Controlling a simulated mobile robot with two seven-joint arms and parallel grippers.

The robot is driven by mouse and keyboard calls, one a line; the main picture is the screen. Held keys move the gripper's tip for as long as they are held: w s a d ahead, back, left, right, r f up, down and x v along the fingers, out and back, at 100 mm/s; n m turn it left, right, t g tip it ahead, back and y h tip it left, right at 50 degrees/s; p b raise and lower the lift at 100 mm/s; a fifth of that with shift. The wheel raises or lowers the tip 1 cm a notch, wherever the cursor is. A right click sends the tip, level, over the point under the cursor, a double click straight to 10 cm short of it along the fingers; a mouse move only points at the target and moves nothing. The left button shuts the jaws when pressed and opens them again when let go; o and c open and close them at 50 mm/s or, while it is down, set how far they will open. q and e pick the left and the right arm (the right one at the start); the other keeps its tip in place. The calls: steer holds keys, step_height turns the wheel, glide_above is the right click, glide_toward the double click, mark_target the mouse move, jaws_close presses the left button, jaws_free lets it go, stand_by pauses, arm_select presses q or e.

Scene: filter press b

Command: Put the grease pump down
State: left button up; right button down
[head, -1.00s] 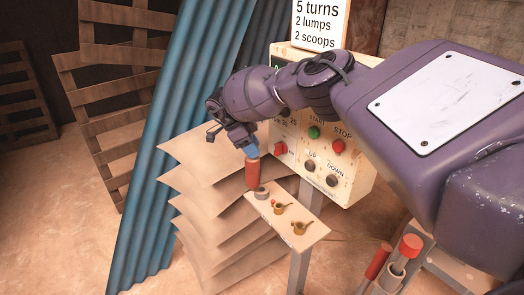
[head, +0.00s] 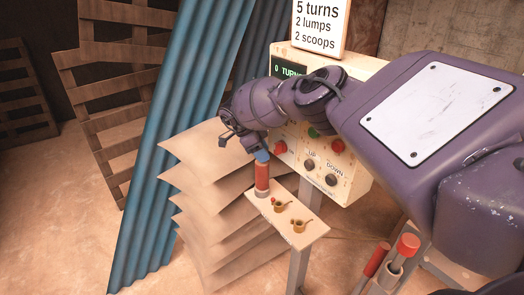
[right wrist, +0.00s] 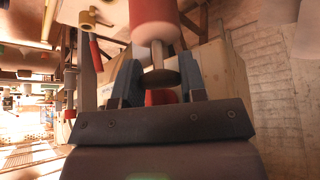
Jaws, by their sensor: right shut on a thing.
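The grease pump (head: 262,176) is a red cylinder, roughly upright, over the left end of the small pale shelf (head: 305,236). Its lower end meets the grey ring holder (head: 262,194) there; I cannot tell how deep it sits in it. My right gripper (head: 261,156) is shut on the top end of the pump. In the right wrist view the pump's red body (right wrist: 153,12) and its rod and knob show between the fingers (right wrist: 156,82). My left gripper is not in view.
Two small brass scoops (head: 299,226) lie on the shelf right of the pump. The control panel (head: 352,165) with buttons and knobs stands behind. Stacked pale sheets (head: 200,165) are close on the left. Red-handled tools (head: 408,246) stand at lower right.

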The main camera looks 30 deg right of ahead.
stand_by(0.3)
steer(key=c, duration=1.1)
jaws_free()
steer(key=shift+f, duration=0.2)
steer(key=o, duration=0.4)
steer(key=shift+r, duration=0.1)
